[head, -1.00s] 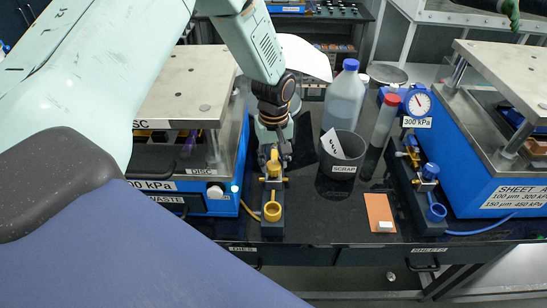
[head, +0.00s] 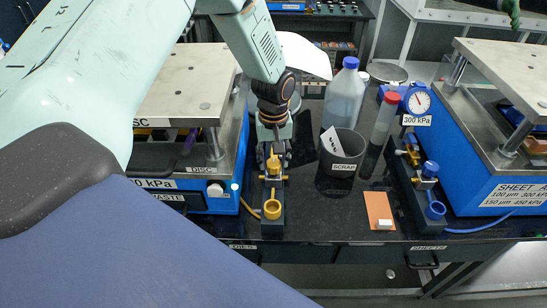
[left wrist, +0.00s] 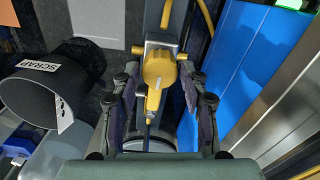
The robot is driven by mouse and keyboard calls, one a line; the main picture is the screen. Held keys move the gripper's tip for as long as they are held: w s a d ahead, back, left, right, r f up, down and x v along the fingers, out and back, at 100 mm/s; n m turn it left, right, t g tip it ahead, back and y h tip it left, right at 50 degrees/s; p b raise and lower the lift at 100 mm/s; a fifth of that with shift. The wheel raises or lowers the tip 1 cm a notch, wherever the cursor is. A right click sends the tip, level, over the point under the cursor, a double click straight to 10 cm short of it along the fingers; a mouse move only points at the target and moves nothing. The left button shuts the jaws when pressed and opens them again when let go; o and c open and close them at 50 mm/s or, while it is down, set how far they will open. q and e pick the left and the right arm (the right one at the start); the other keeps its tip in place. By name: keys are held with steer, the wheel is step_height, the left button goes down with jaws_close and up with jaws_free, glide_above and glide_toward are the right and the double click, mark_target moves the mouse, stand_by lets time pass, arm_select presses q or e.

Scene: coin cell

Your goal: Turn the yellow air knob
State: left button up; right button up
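The yellow air knob (head: 273,165) sits on the dark valve block (head: 272,225) beside the blue press on the left. In the left wrist view the yellow knob (left wrist: 158,78) shows as a rounded body with a narrower handle pointing toward my gripper. My left gripper (head: 273,148) is just behind the knob in the head view, pointing down. In the left wrist view my left gripper (left wrist: 161,88) is open, one finger on each side of the handle, with gaps visible. My right gripper is not in view.
A black scrap bin (head: 338,178) stands right of the valve block, with a blue-capped bottle (head: 345,95) behind it. A red-capped tube (head: 382,125) and a second valve block (head: 425,190) with a blue knob are further right. An orange sheet (head: 377,208) lies at front.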

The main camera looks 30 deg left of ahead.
mark_target(273, 162)
arm_select(q)
steer(key=shift+o, duration=1.4)
steer(key=shift+w+r, duration=0.1)
steer(key=shift+r, duration=0.45)
step_height(273, 162, up, 11)
